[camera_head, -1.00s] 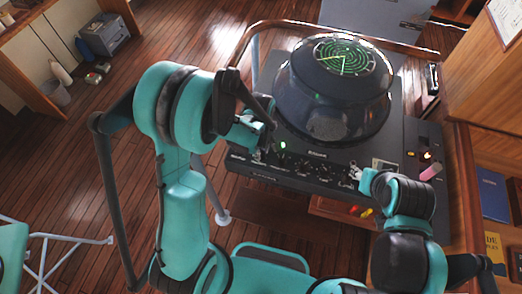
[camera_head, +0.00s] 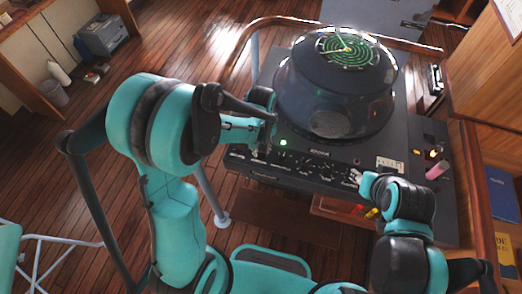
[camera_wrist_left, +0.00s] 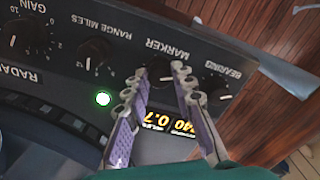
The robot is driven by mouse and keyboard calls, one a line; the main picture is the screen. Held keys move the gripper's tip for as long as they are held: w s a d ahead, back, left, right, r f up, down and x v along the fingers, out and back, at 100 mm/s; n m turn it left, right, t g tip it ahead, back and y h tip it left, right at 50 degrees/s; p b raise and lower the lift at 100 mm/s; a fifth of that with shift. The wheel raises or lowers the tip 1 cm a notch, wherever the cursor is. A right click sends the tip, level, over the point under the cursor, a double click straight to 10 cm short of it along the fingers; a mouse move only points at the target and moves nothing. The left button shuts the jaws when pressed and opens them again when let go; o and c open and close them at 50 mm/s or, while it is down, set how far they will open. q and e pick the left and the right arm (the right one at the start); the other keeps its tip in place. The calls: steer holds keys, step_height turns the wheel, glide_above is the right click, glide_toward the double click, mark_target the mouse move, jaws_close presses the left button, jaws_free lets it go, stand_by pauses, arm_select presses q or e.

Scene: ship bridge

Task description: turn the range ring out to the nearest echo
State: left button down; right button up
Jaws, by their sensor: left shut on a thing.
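The radar console (camera_head: 300,165) has a domed housing with a green ringed radar screen (camera_head: 347,48) on top. A yellow sweep line crosses the rings; echoes are too small to tell apart. My left gripper (camera_head: 268,128) is at the console's left front. In the left wrist view my left gripper (camera_wrist_left: 157,76) has its two purple-sided fingers around the black knob labelled MARKER (camera_wrist_left: 158,74), shut on it. A lit amber readout (camera_wrist_left: 165,122), partly hidden by the fingers, shows 0.7. My right gripper (camera_head: 357,176) is by the panel's right part; its opening is unclear.
The RANGE MILES knob (camera_wrist_left: 95,50) and BEARING knob (camera_wrist_left: 217,88) flank the marker knob closely. The GAIN knob (camera_wrist_left: 15,38) is farther left. A green lamp (camera_wrist_left: 102,99) glows beside the fingers. A wooden rail (camera_head: 300,24) surrounds the console's back.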

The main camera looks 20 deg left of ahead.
arm_select(q)
steer(key=m+b, duration=0.2)
steer(key=m, duration=0.4)
steer(key=shift+m, duration=0.3)
steer(key=m+b, duration=0.1)
steer(key=m, duration=0.5)
steer(key=shift+b, duration=0.4)
steer(key=c, duration=1.3)
jaws_free()
steer(key=shift+o, duration=0.2)
step_height(320, 180, up, 12)
